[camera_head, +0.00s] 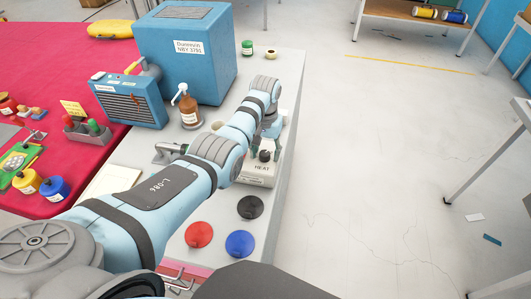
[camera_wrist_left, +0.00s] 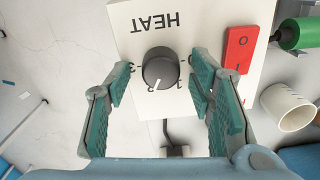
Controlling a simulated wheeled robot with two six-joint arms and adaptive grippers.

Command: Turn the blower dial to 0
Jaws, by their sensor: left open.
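The blower's white control box (camera_head: 258,174), marked HEAT, stands near the right edge of the grey bench. In the left wrist view its panel (camera_wrist_left: 200,22) appears upside down, with a round black dial (camera_wrist_left: 160,66). The dial's white pointer mark faces the bottom of that view, near small digits partly hidden by the dial and fingers. My left gripper (camera_wrist_left: 162,88) is open, its green-padded fingers on either side of the dial with gaps; I see no contact. In the head view my left gripper (camera_head: 263,146) is over the box, partly hidden by its arm. My right gripper is not in view.
A red rocker switch (camera_wrist_left: 238,48) sits beside the dial. A green cylinder (camera_wrist_left: 301,33) and a white cup-like tube (camera_wrist_left: 289,107) are nearby. Black (camera_head: 250,207), red (camera_head: 199,234) and blue (camera_head: 239,243) discs lie on the bench. A brown pump bottle (camera_head: 190,113) stands behind my arm.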

